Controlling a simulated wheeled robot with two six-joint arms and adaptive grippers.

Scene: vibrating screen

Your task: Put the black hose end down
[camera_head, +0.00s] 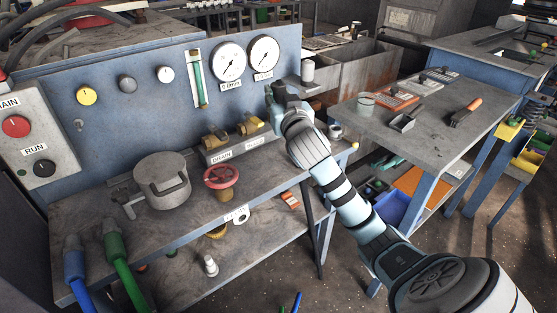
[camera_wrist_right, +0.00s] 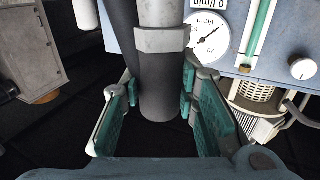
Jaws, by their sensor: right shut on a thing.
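My right gripper (camera_head: 274,98) is at the right end of the blue panel, above the bench's back right corner. In the right wrist view, its green-padded fingers (camera_wrist_right: 160,112) are on both sides of the dark cylindrical black hose end (camera_wrist_right: 160,92), shut on it. A grey metal pipe with a hex nut (camera_wrist_right: 162,40) is in line with the hose end, at the top of that view. I cannot tell whether they are joined or only overlap. The hose end is not clearly visible in the head view. My left gripper is not in view.
The blue panel (camera_head: 130,75) carries gauges (camera_head: 230,62) and knobs. On the bench stand a lidded grey pot (camera_head: 162,180), a red handwheel valve (camera_head: 221,178) and brass valves (camera_head: 232,135). A side table (camera_head: 425,140) with tools stands right of my arm.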

